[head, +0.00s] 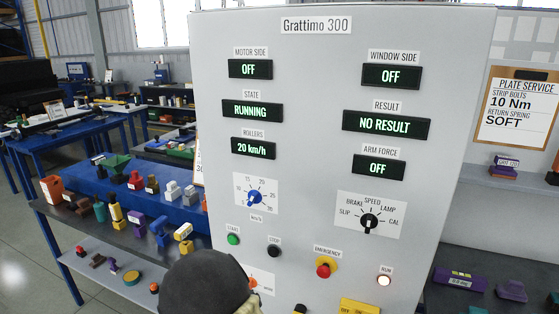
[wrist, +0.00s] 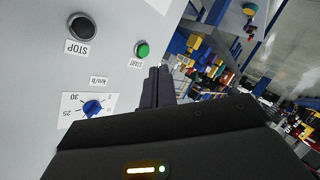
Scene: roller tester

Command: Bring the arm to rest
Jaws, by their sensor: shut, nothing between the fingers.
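My gripper (wrist: 158,74) is shut and empty in the wrist view. Its dark fingers are in front of the grey panel's edge, beside the green START button (wrist: 142,49); I cannot tell whether they touch anything. In the head view a dark rounded part of my arm (head: 207,284) covers the panel's lower left, and the fingers cannot be made out there. The Grattimo 300 panel (head: 330,75) shows state RUNNING, rollers 20 km/h and NO RESULT. Motor side, window side and arm force read OFF. The RUN lamp (head: 384,281) is lit.
The panel carries a blue speed dial (head: 254,197), a black selector (head: 369,221), a STOP button (head: 274,250) and a red emergency button (head: 323,268). A bench (head: 130,233) with several small coloured parts stands at left. A clipboard (head: 516,107) hangs at right.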

